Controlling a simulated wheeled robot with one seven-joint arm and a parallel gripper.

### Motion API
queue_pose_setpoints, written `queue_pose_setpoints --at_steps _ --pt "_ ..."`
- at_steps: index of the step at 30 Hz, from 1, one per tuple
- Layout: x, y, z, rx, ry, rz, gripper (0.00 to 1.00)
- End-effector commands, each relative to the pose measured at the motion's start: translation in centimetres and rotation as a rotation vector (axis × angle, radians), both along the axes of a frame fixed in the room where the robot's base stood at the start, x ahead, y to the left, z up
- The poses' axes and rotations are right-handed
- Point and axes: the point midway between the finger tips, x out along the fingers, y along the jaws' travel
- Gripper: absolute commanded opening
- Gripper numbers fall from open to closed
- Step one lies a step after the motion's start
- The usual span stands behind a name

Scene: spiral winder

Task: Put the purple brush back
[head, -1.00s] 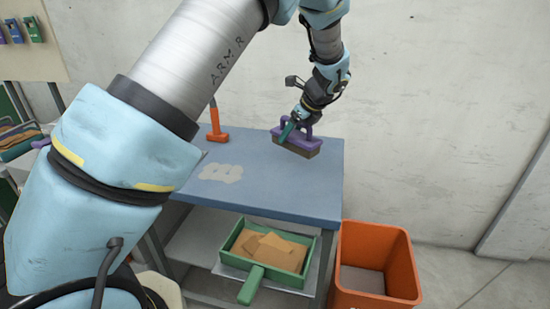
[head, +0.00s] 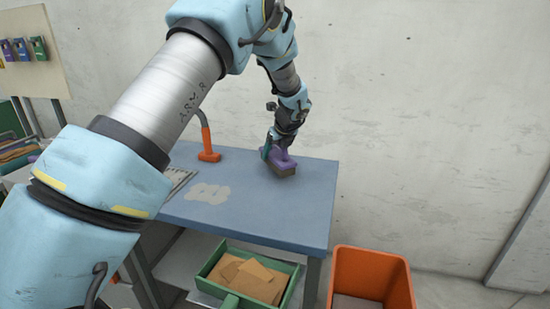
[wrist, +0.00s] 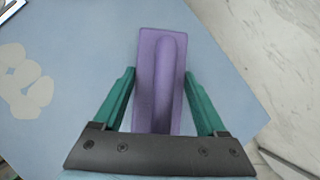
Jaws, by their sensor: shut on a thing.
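The purple brush (head: 283,163) is on or just above the blue tabletop, near its back right; I cannot tell if its bristles touch. It has a purple back and handle with brownish bristles below. My gripper (head: 270,153) is shut on its handle from above. In the wrist view the brush (wrist: 160,70) lies lengthwise between the two green fingers of my gripper (wrist: 160,95). The bristles are hidden in that view.
The blue table (head: 265,215) has a pale patch (head: 208,193) and an orange-based tool (head: 208,150) at the back. A green tray (head: 290,285) with brown pieces sits below. An orange bin (head: 372,270) stands right. A board (head: 25,35) with coloured holders hangs far left.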

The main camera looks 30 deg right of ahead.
Motion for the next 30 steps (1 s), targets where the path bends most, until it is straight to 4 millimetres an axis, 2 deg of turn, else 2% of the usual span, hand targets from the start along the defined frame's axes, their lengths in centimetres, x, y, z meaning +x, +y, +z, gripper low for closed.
queue_pose_setpoints --at_steps 5,16,17,23,30 --pt "0.0 0.0 -2.4 0.003 0.001 -0.001 0.0" --pt "0.0 0.0 -2.9 0.001 0.001 0.0 0.0" --pt "0.0 0.0 -2.9 0.0 0.001 0.001 0.78" --pt "0.0 0.0 -2.8 0.001 0.001 0.0 1.0" --pt "0.0 0.0 -2.7 0.001 0.001 0.0 1.0"
